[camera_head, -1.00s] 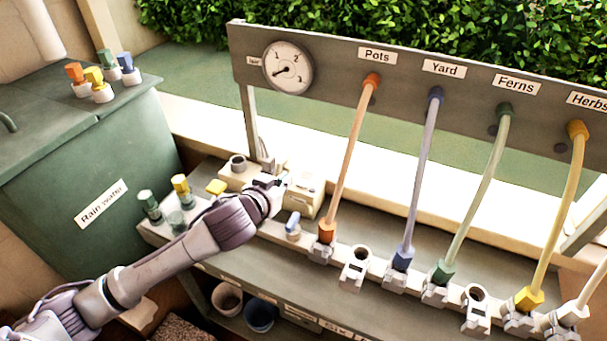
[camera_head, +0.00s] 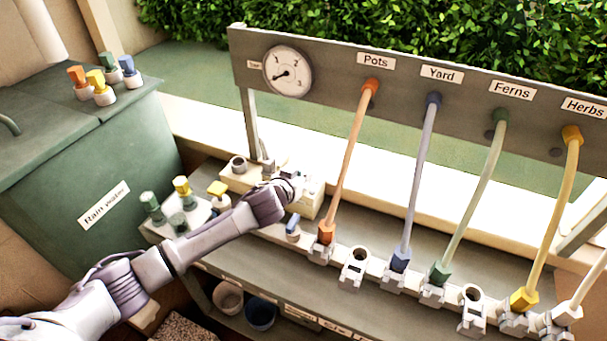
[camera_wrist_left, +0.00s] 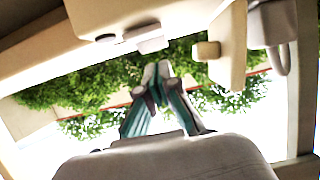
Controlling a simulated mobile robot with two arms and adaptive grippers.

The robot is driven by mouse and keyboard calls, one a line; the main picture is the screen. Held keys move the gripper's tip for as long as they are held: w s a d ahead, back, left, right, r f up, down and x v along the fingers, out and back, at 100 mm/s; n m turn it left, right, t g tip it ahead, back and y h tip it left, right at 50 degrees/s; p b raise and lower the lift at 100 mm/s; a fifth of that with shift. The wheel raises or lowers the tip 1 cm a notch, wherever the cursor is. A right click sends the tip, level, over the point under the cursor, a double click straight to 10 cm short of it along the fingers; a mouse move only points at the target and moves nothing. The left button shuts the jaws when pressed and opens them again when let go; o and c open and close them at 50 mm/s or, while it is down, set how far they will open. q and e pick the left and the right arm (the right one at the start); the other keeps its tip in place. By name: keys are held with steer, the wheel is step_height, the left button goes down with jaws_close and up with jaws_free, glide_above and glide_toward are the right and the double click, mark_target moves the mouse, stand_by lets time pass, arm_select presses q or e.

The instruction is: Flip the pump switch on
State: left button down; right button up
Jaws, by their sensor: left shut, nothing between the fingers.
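A cream box (camera_head: 312,198), which looks like the pump, stands on the bench below the panel. My left gripper (camera_head: 296,184) reaches across the bench, its end in front of the box and hiding part of it. In the left wrist view the left gripper's fingers (camera_wrist_left: 163,72) are together and empty. A cream body (camera_wrist_left: 135,14) hangs across the top of that view, with a pale block (camera_wrist_left: 150,43) at its lower edge close above the fingertips. I cannot tell surely which part is the switch, nor whether the fingertips touch anything. My right gripper is not in view.
A gauge (camera_head: 288,70) sits on the panel (camera_head: 330,68) behind. Coloured hoses, such as the orange one (camera_head: 347,150), run down to the bench right of the box. A blue-handled valve (camera_head: 293,226) stands just in front. A green tank (camera_head: 95,165) stands left.

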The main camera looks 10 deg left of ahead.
arm_select(q)
steer(key=shift+w+d+f, duration=0.1)
steer(key=shift+w+f, duration=0.1)
steer(key=shift+f, duration=0.25)
steer(key=shift+w+f, duration=0.2)
steer(key=shift+f, duration=0.25)
steer(key=shift+w+r+g+p, duration=0.15)
steer(key=shift+r+g+p, duration=0.15)
steer(key=shift+p, duration=0.75)
steer(key=shift+f+b, duration=0.4)
steer(key=shift+f, duration=0.05)
steer(key=shift+s+f, duration=0.3)
steer(key=shift+s, duration=0.55)
